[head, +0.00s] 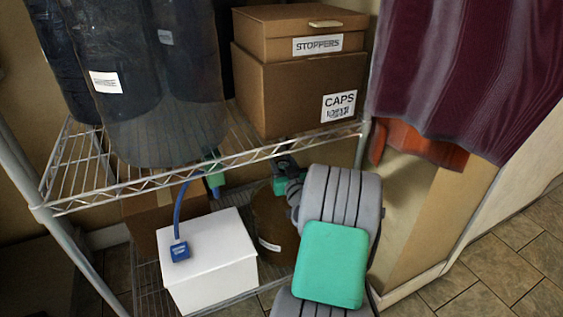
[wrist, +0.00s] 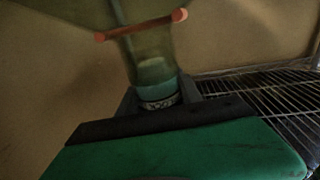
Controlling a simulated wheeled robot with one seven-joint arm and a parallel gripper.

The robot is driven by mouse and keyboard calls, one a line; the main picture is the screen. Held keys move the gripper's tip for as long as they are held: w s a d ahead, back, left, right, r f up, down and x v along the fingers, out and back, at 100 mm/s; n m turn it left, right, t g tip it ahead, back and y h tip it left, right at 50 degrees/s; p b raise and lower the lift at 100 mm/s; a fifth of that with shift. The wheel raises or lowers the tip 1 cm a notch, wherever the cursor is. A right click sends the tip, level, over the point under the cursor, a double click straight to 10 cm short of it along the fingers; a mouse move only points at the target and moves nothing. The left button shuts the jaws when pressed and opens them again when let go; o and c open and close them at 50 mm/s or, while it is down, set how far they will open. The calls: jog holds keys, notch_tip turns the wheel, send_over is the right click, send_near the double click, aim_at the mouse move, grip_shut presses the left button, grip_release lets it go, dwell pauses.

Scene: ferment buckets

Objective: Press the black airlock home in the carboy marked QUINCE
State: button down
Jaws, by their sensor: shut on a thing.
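My gripper (wrist: 158,101) is shut on a clear, narrow cylinder (wrist: 153,74) with teal contents and a dark patterned band at its base. A wider translucent green piece with an orange rim (wrist: 142,25) spreads above the cylinder. I cannot tell whether the cylinder is part of the airlock or what it touches. In the head view my gripper (head: 284,165) is at the lower shelf, just above a dark brown rounded vessel (head: 272,222) with a small white label, too small to read. My arm partly hides that vessel. No QUINCE mark is legible, and no black airlock shows clearly.
The wire upper shelf (head: 150,181) is close over my gripper. It bears large dark vessels (head: 160,80), the STOPPERS box (head: 290,30) and the CAPS box (head: 290,95). A purple curtain (head: 470,70) hangs right.

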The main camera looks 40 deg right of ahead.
jog(key=shift+f, duration=0.3)
jog(key=c, duration=1.2)
grip_release()
jog(key=o, duration=0.5)
jog(key=shift+r, duration=0.25)
